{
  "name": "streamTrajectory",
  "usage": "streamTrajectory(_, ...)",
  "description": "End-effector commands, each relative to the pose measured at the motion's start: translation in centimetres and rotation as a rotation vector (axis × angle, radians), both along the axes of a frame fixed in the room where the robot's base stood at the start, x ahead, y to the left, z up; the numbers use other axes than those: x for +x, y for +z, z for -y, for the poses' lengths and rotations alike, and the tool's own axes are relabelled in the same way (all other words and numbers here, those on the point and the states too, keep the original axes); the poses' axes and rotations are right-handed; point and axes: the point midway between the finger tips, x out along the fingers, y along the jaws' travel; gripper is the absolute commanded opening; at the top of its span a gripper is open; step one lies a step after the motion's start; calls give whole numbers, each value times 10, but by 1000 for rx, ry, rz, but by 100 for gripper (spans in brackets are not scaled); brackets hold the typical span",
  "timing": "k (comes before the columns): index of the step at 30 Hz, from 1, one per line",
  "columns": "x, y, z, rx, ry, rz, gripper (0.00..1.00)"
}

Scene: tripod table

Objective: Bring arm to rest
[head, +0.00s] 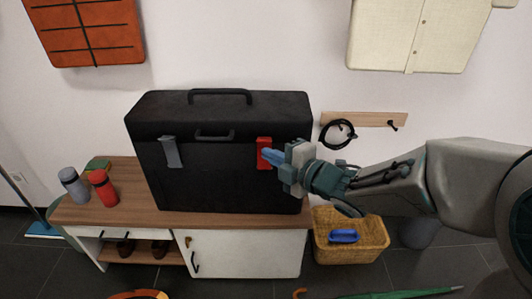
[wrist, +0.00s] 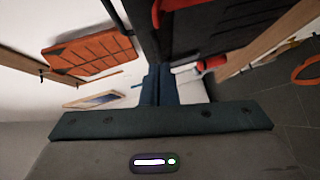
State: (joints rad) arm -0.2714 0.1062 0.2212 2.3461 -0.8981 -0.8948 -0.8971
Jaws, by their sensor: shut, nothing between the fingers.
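My gripper (head: 266,154) is shut and empty, at the end of my arm reaching in from the right. Its blue fingers are in front of the red latch (head: 263,145) on the black case (head: 225,185); I cannot tell if they touch it. In the wrist view the closed fingers (wrist: 159,84) point away from the camera, with the dark case (wrist: 200,30) close by at the upper right. A grey latch (head: 172,152) is on the left of the case front.
The case stands on a wooden-topped bench (head: 100,213) with a red bottle (head: 104,190) and a grey bottle (head: 73,185) at left. A wicker basket (head: 350,258) stands right of the bench, below my arm. A cable (head: 338,134) hangs from a wall rack (head: 365,119).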

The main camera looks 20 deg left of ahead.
Motion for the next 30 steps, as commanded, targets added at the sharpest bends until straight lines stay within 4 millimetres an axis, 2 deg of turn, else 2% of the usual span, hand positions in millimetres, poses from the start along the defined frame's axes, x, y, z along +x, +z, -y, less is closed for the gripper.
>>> streamTrajectory(1, -3, 6, 15, -2, -10, 1, 0)
streamTrajectory(3, -11, 8, 29, -2, -7, 0, 0)
streamTrajectory(9, -29, 12, 59, -1, 5, 0, 0)
streamTrajectory(13, -34, 13, 71, -1, 6, 0, 0)
streamTrajectory(19, -36, 14, 78, -1, 3, -3, 0)
streamTrajectory(23, -25, 25, 87, -15, -68, -29, 0)
streamTrajectory(25, -12, 38, 100, -30, -160, -69, 0)
streamTrajectory(29, 16, 67, 142, -46, -416, -192, 0)
streamTrajectory(30, 23, 75, 157, -44, -504, -239, 0)
